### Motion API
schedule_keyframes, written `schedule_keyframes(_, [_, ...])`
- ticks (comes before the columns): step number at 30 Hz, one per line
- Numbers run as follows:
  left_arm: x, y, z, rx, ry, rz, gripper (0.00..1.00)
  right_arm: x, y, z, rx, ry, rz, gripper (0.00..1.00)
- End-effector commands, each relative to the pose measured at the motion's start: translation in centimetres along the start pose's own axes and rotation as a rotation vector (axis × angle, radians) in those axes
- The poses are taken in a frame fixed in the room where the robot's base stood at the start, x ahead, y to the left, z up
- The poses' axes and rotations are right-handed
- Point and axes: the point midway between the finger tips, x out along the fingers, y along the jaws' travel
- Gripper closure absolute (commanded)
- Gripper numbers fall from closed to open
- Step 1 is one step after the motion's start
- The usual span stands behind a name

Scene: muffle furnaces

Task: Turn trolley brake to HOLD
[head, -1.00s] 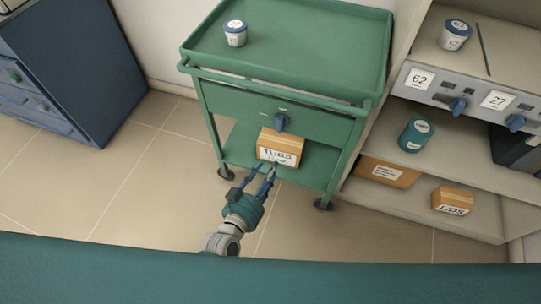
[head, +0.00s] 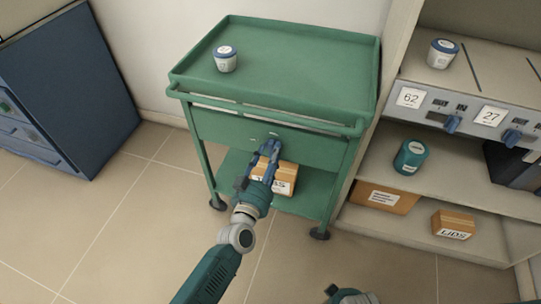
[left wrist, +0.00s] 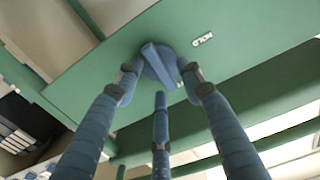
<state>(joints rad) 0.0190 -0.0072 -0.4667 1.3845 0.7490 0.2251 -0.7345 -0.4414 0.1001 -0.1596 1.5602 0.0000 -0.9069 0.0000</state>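The green trolley (head: 270,75) stands against the wall. Its blue brake knob (left wrist: 156,58) is on the front panel, with a raised bar across it, and a white HOLD label (left wrist: 202,41) appears upside down to its right in the left wrist view. My left gripper (head: 270,146) is at the knob; in the left wrist view its fingers (left wrist: 160,85) are spread around the knob, open. Whether they touch it I cannot tell. In the head view the gripper mostly hides the knob. Part of what seems my right gripper shows at the bottom edge, fingers not visible.
A white tub (head: 226,62) stands on the trolley top and a cardboard box (head: 286,180) on its lower shelf, behind my gripper. Shelving (head: 395,222) with boxes and tubs is close on the right. A blue cabinet (head: 75,85) stands left. The floor between is clear.

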Motion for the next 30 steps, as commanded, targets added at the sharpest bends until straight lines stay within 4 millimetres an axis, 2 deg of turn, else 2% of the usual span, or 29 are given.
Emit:
schedule_keyframes(9, [0.24,0.01,0.0,0.0,-0.001,0.0,0.63,-0.14,0.04,-0.06,0.0,-0.001,0.001,0.6])
schedule_keyframes(15, [0.22,0.0,0.01,0.0,-0.001,0.0,1.0,-0.14,0.05,-0.06,0.0,-0.001,0.001,0.6])
schedule_keyframes(23, [0.21,-0.02,0.01,-0.011,-0.001,0.0,1.0,-0.14,0.06,-0.07,0.0,0.0,0.001,0.6])
schedule_keyframes(30, [0.2,-0.07,-0.02,-0.1,-0.001,0.0,1.0,-0.1,0.05,-0.09,0.0,0.003,0.001,0.6])
